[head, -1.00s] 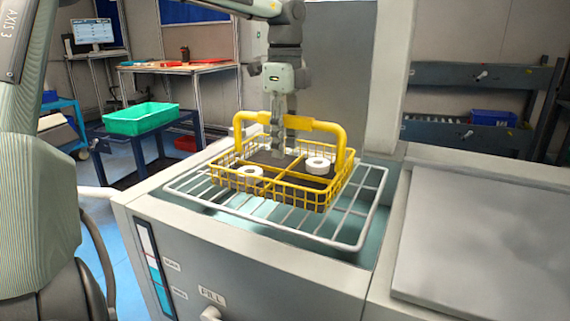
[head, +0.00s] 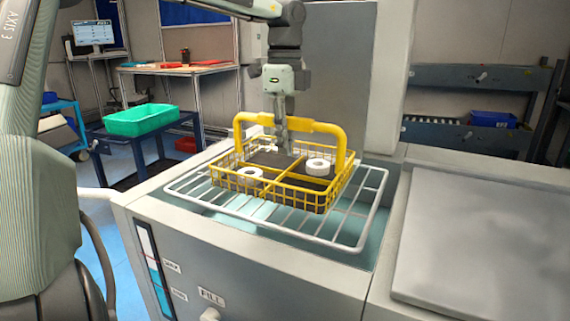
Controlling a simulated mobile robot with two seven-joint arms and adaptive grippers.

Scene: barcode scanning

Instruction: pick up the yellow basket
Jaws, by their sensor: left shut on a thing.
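The yellow basket (head: 283,188) is a wire basket with a tall yellow handle and a divider. It sits on or just above the white wire rack of the machine; I cannot tell which. Two white rings (head: 318,166) lie inside it, one front left and one back right. My left gripper (head: 284,140) points down at the middle of the handle and is shut on it. Its fingertips are partly hidden by the handle and basket. My right gripper is not in view.
The white wire rack (head: 352,232) spans the machine's open basin. A flat grey lid or counter (head: 485,245) lies to the right. A green bin (head: 141,119) stands on a blue cart at the left. A grey upright panel stands behind the basket.

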